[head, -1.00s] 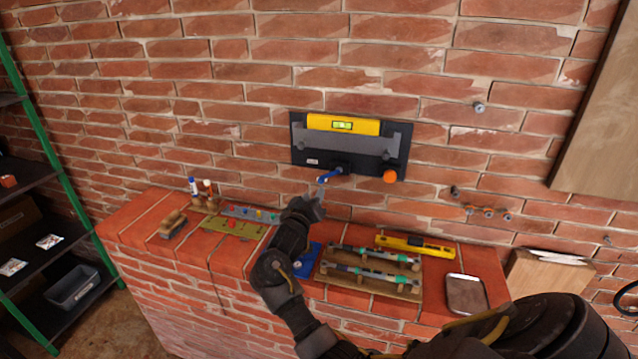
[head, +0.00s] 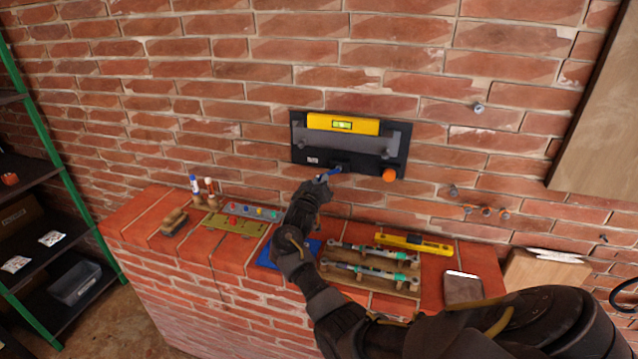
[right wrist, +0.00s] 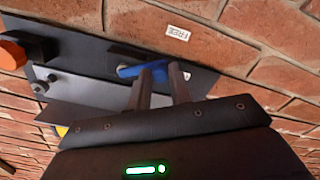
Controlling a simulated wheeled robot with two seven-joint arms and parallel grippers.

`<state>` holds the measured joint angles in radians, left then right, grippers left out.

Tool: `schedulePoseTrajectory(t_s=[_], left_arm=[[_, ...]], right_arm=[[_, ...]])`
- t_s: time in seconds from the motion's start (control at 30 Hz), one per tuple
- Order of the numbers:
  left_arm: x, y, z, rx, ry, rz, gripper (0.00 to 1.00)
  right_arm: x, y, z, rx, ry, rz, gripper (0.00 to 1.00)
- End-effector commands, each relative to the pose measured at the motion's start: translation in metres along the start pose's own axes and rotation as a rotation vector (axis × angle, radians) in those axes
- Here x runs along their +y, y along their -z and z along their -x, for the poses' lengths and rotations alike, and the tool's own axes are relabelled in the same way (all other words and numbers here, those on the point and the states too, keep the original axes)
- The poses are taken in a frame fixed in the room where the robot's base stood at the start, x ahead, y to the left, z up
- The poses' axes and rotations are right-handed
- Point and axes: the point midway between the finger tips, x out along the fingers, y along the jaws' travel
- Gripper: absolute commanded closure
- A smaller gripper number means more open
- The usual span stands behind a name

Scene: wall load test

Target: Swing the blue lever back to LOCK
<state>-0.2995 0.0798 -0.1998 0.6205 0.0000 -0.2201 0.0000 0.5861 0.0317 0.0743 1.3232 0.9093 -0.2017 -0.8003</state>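The blue lever (head: 333,173) sits at the lower edge of a black wall plate (head: 299,150). My right gripper (head: 323,184) is up at the lever and covers part of it. In the right wrist view the lever (right wrist: 138,69) runs from its pivot across behind one fingertip. Its free end shows at the gap between the two fingers of my right gripper (right wrist: 163,72). The fingers stand apart; contact cannot be told. A label reading FREE (right wrist: 177,33) is beside the lever's end. A white label (head: 313,160) on the plate is too small to read. My left gripper is not in view.
An orange knob (head: 389,175) sticks out right of the lever, and a yellow level (head: 342,123) tops the plate. Below, the brick ledge (head: 232,256) carries a panel with coloured knobs (head: 247,211), a tool rack (head: 372,281) and another yellow level (head: 412,243).

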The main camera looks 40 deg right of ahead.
Motion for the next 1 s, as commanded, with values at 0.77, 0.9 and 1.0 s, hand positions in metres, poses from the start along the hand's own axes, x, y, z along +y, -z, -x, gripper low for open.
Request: schedulePoseTrajectory(t_s=[0.77, 0.9, 1.0], left_arm=[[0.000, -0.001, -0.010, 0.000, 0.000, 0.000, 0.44], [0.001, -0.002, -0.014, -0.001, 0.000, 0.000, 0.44], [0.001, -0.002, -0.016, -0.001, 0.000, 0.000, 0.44]], right_arm=[[0.001, 0.012, 0.000, -0.001, -0.001, -0.232, 1.00], [0.004, 0.017, 0.000, 0.000, -0.002, -0.330, 1.00], [0.005, 0.020, 0.000, 0.000, -0.002, -0.392, 1.00]])
